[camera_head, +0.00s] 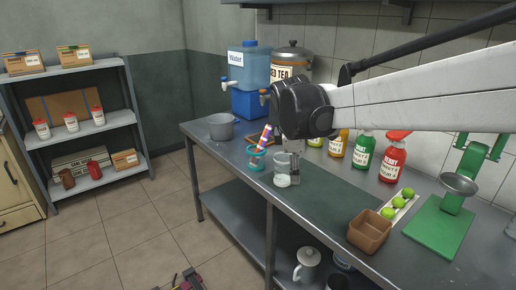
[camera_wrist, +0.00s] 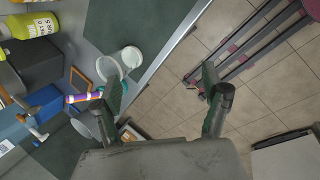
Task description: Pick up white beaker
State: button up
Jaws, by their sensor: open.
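The white beaker (camera_head: 282,180) stands near the front edge of the metal table in the head view, a small clear-walled vessel with white at its base. In the wrist view a round white vessel (camera_wrist: 131,57), seemingly this beaker, is beyond the left finger, near the table edge. My gripper (camera_head: 290,148) is just above and behind the beaker in the head view, its fingers partly hidden by the wrist. In the wrist view my gripper (camera_wrist: 162,88) has its fingers wide apart with nothing between them, over the table's edge and the floor.
A striped purple-and-orange item (camera_head: 264,138) and a teal ring (camera_head: 255,164) are close left of the beaker. A grey pot (camera_head: 221,127) stands farther left. Sauce bottles (camera_head: 393,157), a brown box (camera_head: 370,232) and a green stand (camera_head: 438,226) are to the right.

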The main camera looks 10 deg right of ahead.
jog(key=w+a+n+h+p, duration=0.15)
jog(key=w+n+p, duration=0.35)
jog(key=w, duration=0.5)
jog(key=n+g+p, duration=0.1)
jog(key=n+p, duration=0.2)
jog(key=n, duration=0.1)
send_near(283, 167)
jog(key=w+r, duration=0.1)
jog(key=w, duration=0.2)
jog(key=x, duration=1.3)
jog(key=shift+s+f, duration=0.15)
jog(key=shift+f, duration=0.25)
jog(key=c, duration=1.3)
